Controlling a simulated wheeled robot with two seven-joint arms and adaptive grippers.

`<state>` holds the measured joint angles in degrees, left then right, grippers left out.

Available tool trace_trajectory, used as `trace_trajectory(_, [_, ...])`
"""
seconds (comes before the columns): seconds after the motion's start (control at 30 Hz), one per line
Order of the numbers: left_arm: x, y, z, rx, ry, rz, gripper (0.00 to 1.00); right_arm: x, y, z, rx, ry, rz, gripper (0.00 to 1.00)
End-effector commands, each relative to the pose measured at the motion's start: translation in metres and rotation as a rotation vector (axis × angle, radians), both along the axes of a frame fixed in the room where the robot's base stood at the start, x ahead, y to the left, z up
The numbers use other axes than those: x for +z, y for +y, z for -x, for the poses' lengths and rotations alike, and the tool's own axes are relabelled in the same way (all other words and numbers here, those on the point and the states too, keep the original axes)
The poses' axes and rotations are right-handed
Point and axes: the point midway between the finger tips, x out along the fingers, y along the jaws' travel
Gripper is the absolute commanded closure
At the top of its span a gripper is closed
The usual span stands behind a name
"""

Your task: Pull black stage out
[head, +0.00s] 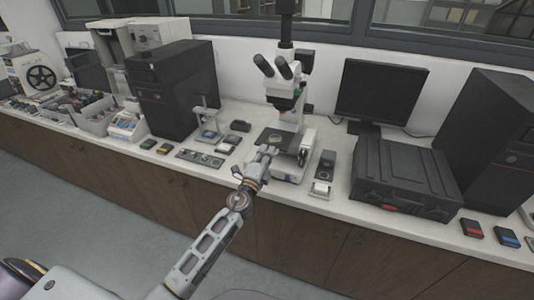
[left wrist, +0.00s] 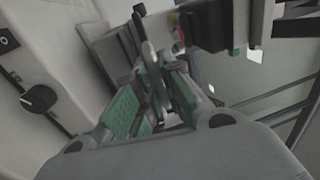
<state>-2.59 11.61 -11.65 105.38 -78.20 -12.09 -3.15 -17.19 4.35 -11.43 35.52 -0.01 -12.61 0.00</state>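The black stage (head: 275,138) is a dark flat plate on the white microscope (head: 288,90), below its objectives. My left gripper (head: 266,153) is at the front edge of the stage, its fingers pointing toward it. In the left wrist view, the fingers with green pads (left wrist: 150,100) are close to a thin grey upright part. I cannot tell whether they touch or clasp it. The microscope base with a black knob (left wrist: 39,99) fills the left of that view. My right gripper is not in view.
A black case (head: 405,178) and a monitor (head: 382,92) stand right of the microscope. A small device (head: 323,172) sits just right of the base. A black computer tower (head: 172,88) and small boxes are on the left. Bench space before the gripper is narrow.

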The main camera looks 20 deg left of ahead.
Motion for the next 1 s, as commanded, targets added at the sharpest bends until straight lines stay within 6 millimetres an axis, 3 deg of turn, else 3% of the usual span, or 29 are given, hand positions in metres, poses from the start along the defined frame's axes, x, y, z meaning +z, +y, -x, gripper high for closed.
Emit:
trace_trajectory(0.03, [0.000, 0.004, -0.001, 0.010, 0.000, -0.005, 0.85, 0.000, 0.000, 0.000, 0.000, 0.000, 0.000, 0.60])
trace_trajectory(0.17, [0.000, 0.004, -0.001, 0.010, 0.000, -0.003, 0.69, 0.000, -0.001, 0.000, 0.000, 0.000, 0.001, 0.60])
trace_trajectory(0.67, [0.000, 0.001, 0.003, 0.002, -0.001, -0.002, 0.68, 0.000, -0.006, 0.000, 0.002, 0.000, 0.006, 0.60])
trace_trajectory(1.0, [-0.005, 0.002, 0.023, 0.003, 0.001, -0.001, 0.68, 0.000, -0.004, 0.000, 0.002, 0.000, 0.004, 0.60])
